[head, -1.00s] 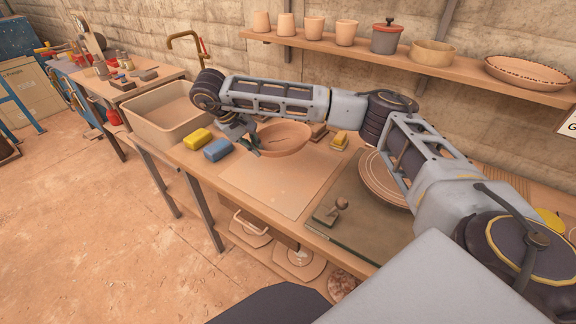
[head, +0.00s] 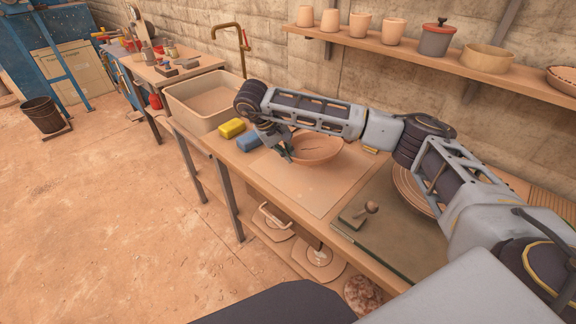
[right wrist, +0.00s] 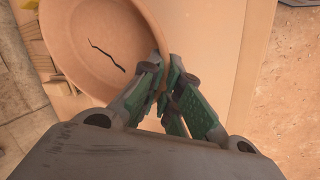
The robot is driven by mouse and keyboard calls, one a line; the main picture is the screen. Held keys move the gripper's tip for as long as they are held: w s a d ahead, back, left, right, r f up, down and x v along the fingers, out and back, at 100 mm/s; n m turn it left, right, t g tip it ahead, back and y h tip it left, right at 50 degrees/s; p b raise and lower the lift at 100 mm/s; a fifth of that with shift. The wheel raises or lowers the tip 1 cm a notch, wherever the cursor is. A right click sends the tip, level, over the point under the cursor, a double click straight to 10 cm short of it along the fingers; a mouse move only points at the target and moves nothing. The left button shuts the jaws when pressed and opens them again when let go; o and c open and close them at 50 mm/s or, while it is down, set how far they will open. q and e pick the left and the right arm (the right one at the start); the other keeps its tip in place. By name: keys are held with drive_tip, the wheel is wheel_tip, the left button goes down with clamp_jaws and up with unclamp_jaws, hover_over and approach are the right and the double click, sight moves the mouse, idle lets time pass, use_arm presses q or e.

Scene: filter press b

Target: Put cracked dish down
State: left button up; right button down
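The cracked dish (head: 317,149) is a shallow terracotta bowl with a dark jagged crack inside, plain in the right wrist view (right wrist: 88,42). My right gripper (head: 284,154) has its green-padded fingers (right wrist: 166,97) closed on the dish's rim. The dish is over the back part of a pale square board (head: 300,188) on the workbench. I cannot tell whether its base touches the board. My left gripper is in neither view.
A yellow sponge (head: 232,128) and a blue sponge (head: 249,141) lie left of the dish, beside a sink basin (head: 205,103). A green mat (head: 385,235) with a small tool lies to the right. The board's front is bare. A shelf (head: 400,58) of pots runs above.

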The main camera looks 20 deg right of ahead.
sight(292, 170)
drive_tip(key=shift+f, duration=0.6)
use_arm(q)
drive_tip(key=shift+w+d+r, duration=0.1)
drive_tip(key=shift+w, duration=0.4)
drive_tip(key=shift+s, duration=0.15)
use_arm(e)
drive_tip(key=shift+f, duration=1.4)
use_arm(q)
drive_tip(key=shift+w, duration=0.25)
use_arm(e)
drive_tip(key=shift+f, duration=0.45)
drive_tip(key=shift+f, duration=0.15)
drive_tip(key=c, duration=1.6)
unclamp_jaws()
drive_tip(key=shift+c, duration=0.2)
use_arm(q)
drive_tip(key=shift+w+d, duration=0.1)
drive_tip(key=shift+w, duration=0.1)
